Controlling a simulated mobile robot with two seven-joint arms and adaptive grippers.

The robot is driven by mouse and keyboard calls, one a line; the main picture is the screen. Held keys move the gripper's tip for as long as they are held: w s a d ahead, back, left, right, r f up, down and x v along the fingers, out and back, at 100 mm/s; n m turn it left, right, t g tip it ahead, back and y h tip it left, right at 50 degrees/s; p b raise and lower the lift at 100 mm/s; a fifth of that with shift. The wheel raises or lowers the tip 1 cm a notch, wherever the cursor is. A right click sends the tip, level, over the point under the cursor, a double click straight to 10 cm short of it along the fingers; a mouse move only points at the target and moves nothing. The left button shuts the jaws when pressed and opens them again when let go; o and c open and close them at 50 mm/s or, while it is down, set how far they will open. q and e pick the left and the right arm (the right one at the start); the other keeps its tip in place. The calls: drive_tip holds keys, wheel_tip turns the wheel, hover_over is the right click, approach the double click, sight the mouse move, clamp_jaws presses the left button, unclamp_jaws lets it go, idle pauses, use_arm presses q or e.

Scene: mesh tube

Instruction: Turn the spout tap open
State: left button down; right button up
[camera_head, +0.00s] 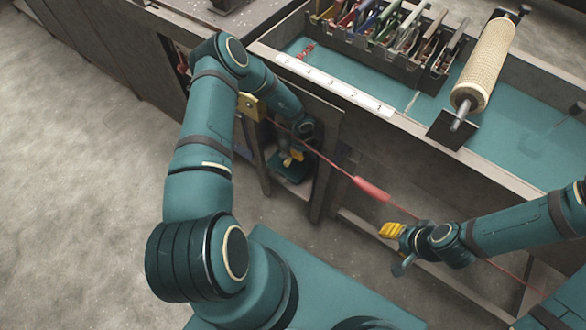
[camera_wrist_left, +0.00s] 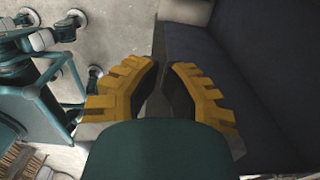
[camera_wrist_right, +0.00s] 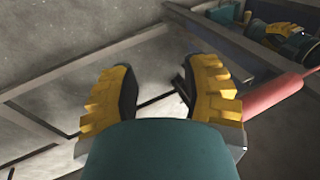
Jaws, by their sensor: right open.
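I cannot make out the spout tap for certain in any view. My right gripper (camera_head: 388,230) is open and empty, low in front of the bench beside the red grip on the line. In the right wrist view its yellow fingers (camera_wrist_right: 160,65) stand apart, and a small dark fitting (camera_wrist_right: 181,88) shows beside the right finger; its contact with the finger is unclear. My left gripper (camera_head: 292,158) is down in the opening under the bench. In the left wrist view its fingers (camera_wrist_left: 165,68) are partly apart with nothing clearly between them, next to a dark panel (camera_wrist_left: 240,70).
A red grip (camera_head: 372,190) hangs on a thin red line across the bench front. The bench top (camera_head: 320,75) holds a rack of clamps (camera_head: 385,50) and a mesh roll (camera_head: 488,62) on a spindle. Bench frame rails (camera_head: 375,235) lie near my right gripper.

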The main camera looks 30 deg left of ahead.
use_arm(q)
wheel_tip(320, 180, down, 17)
drive_tip(key=b, duration=0.5)
drive_tip(key=shift+w+a+r, duration=0.1)
drive_tip(key=shift+a+r, duration=0.15)
drive_tip(key=shift+a, duration=0.35)
drive_tip(key=shift+a+r, duration=0.3)
drive_tip(key=shift+a, duration=0.35)
drive_tip(key=shift+w+a+r, duration=0.1)
drive_tip(key=shift+a+r, duration=0.15)
drive_tip(key=shift+a, duration=0.35)
use_arm(e)
drive_tip(key=shift+w+d+f, duration=0.1)
drive_tip(key=shift+w+f, duration=0.1)
drive_tip(key=shift+f, duration=0.75)
drive_tip(key=shift+w+a+f, duration=0.1)
drive_tip(key=shift+w+f, duration=0.05)
drive_tip(key=shift+f, duration=0.8)
drive_tip(key=shift+w+d+f, duration=0.1)
drive_tip(key=shift+w+f, duration=0.1)
drive_tip(key=shift+f, duration=0.75)
use_arm(q)
drive_tip(key=shift+a, duration=0.1)
